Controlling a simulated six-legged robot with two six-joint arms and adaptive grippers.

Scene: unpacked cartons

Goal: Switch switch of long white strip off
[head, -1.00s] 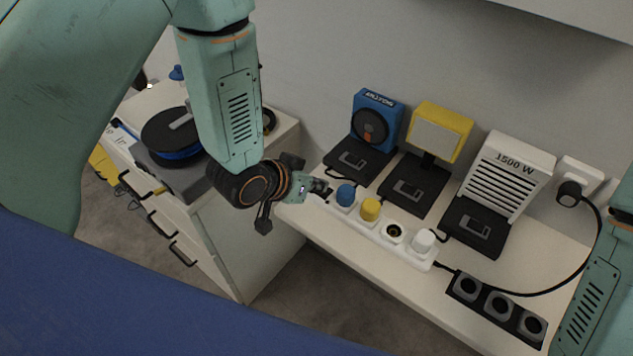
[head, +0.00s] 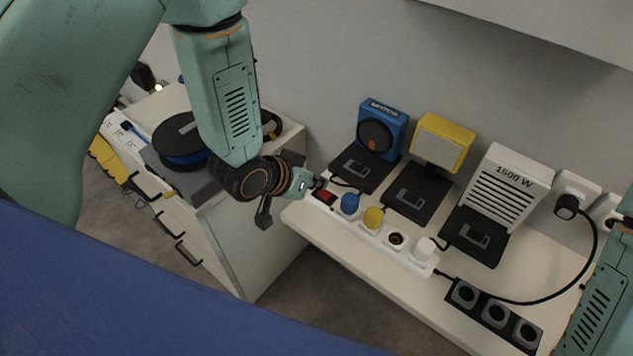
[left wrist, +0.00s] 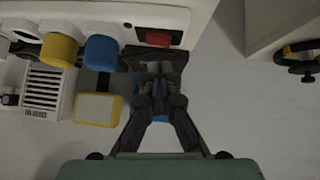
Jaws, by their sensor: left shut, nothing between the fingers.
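The long white strip (head: 378,235) lies along the front of the white shelf and carries a blue plug (head: 350,203), a yellow plug (head: 373,217), an empty socket and a white plug (head: 424,249). Its red switch (head: 325,197) is at the left end. The switch also shows in the left wrist view (left wrist: 158,38); its rocker position is unclear. My left gripper (head: 319,183) is shut and empty, its tips just behind the switch, seemingly apart from it. In the left wrist view the fingers (left wrist: 158,70) point toward the switch end. My right gripper is out of view.
A blue fan (head: 382,128), a yellow lamp (head: 440,142) and a white 1500 W heater (head: 507,187) stand behind the strip. A black socket strip (head: 495,313) lies to the right. A cable reel (head: 183,140) sits on the cabinet at left.

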